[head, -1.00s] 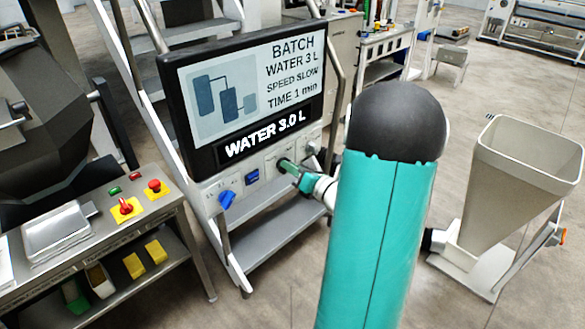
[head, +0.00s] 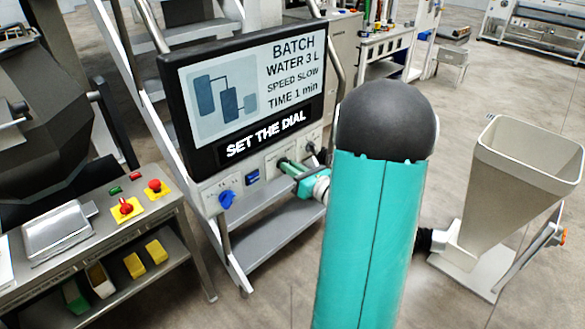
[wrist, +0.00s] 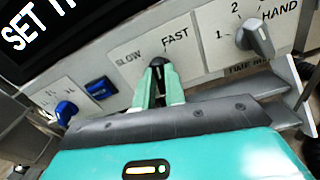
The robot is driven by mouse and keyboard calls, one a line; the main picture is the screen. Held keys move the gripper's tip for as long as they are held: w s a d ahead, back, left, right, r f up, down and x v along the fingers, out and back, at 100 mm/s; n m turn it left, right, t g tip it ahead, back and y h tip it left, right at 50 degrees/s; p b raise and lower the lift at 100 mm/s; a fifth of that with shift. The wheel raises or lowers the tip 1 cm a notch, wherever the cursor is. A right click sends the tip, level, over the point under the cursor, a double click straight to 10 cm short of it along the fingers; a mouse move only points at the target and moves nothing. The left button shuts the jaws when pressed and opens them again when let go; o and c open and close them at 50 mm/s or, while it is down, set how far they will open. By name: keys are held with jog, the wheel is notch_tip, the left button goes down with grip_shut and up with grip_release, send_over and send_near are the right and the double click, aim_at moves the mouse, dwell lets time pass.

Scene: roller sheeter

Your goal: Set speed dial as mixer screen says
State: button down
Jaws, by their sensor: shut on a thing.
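The mixer screen (head: 247,82) reads BATCH, WATER 3 L, SPEED SLOW, TIME 1 min, with SET THE DIAL in its lower bar. The speed dial (wrist: 157,62) is a dark knob between the printed words SLOW, on the left, and FAST, on the right. My gripper (wrist: 160,84) is shut on this dial, its green fingers on either side. Its fingers also show at the panel in the head view (head: 290,166). The fingers cover much of the dial, so I cannot tell its exact pointing.
On the same panel are a blue knob (wrist: 66,112), a blue switch (wrist: 102,90) and a grey timer knob (wrist: 258,38) marked 1, 2 and HAND. A bench with red buttons (head: 125,208) stands at the left. A beige hopper (head: 500,215) stands at the right.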

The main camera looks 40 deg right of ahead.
jog(key=shift+a+n, duration=0.15)
jog(key=shift+n, duration=2.15)
jog(key=shift+a+n, duration=0.15)
jog(key=shift+n, duration=2.15)
jog(key=shift+f, duration=0.1)
jog(key=c, duration=1.5)
grip_release()
jog(key=shift+o, duration=0.2)
jog(key=s, duration=1.4)
jog(key=shift+d, duration=0.2)
jog(key=shift+w, duration=0.1)
